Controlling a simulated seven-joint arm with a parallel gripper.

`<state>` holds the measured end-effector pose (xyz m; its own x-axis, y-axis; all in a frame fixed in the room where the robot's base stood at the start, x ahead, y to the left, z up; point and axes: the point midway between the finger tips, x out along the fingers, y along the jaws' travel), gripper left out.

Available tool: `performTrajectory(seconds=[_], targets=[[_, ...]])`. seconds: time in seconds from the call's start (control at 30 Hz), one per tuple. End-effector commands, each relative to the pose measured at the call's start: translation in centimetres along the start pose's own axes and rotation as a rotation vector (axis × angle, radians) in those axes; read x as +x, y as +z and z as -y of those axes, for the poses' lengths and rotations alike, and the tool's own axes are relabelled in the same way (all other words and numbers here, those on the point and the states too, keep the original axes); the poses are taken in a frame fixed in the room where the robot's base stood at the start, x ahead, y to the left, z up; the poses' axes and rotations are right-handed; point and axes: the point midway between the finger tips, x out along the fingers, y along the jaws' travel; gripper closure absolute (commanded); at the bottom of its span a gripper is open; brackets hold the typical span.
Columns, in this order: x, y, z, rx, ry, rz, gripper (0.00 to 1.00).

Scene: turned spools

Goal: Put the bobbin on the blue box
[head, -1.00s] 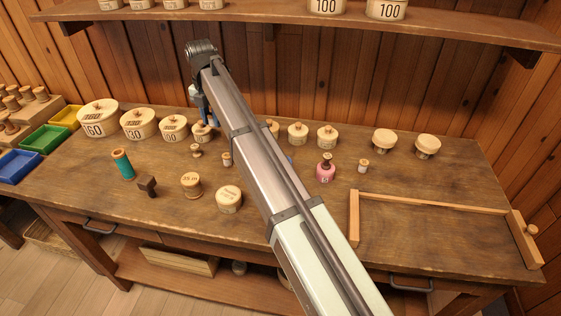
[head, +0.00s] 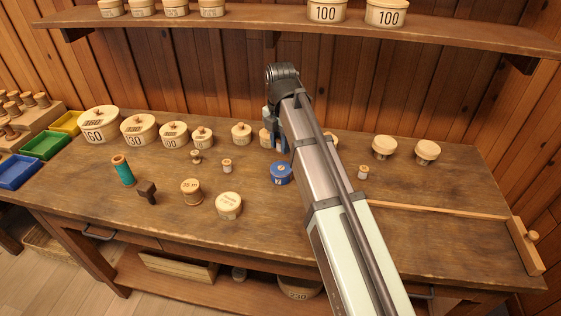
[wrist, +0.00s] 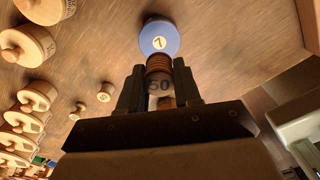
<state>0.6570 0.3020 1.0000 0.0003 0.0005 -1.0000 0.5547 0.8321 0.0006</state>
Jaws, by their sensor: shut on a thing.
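The bobbin (wrist: 160,64), wound with copper-brown thread, sits between the fingers of my gripper (wrist: 159,72) in the wrist view. The gripper is shut on it; a pale round face marked 50 shows at the near end. The blue box (head: 281,174) is a round lidded box on the bench, left of my arm in the head view. In the wrist view the blue box (wrist: 158,38) shows its lid with a 7, just beyond the bobbin. Whether they touch cannot be told.
Pale round boxes (head: 139,129) line the back of the bench. A teal spool (head: 122,170), a dark block (head: 147,192), a lidded box (head: 228,205) and small spools stand left of the blue box. A wooden rail (head: 440,209) lies at right. A shelf (head: 240,27) hangs above.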

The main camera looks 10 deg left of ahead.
Motion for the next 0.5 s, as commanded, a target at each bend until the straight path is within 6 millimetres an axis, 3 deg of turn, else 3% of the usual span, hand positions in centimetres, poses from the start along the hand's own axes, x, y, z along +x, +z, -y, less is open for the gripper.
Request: performTrajectory(seconds=[0.1,0.5], targets=[[2.0,-0.1,0.1,-0.001,-0.002,-0.001,0.95],[5.4,-0.1,0.0,-0.001,0.0,0.0,0.95]])
